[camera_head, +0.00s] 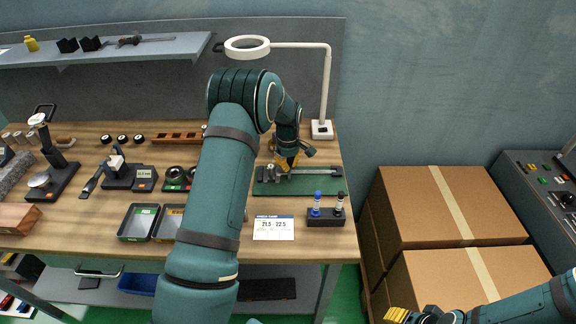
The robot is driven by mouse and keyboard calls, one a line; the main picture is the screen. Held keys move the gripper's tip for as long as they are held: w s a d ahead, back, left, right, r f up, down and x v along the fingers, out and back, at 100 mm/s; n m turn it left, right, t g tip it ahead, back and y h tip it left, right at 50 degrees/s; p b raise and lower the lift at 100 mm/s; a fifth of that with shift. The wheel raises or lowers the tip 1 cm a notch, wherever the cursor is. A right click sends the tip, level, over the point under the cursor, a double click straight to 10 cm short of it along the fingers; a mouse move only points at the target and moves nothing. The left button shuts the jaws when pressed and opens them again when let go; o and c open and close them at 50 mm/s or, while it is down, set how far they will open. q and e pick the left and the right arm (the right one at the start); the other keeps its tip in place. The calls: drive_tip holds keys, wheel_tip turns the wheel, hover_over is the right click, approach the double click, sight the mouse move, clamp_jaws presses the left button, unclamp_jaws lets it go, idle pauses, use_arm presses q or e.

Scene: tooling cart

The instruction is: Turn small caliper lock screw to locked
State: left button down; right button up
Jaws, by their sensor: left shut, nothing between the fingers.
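The caliper (318,171) is a grey tool lying on a green mat (300,188) at the right of the wooden bench. Its long beam points to the right.
A white ring lamp (328,85) stands behind the mat. A black holder (326,217) with two small bottles and a white card (273,228) lie in front. Trays and gauges fill the bench to the left. Cardboard boxes (420,205) stand at the right.

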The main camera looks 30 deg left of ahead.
use_arm(q)
drive_tip(key=m, duration=0.4)
drive_tip(key=shift+s+f+m+b, duration=0.15)
drive_tip(key=shift+m+b, duration=0.15)
drive_tip(key=shift+b, duration=0.1)
drive_tip(key=m, duration=0.4)
drive_tip(key=shift+m+b, duration=0.3)
drive_tip(key=shift+m, duration=0.1)
drive_tip(key=c, duration=1.2)
unclamp_jaws()
drive_tip(key=shift+r, duration=0.2)
wheel_tip(320, 180, up, 12)
drive_tip(key=shift+f, duration=0.1)
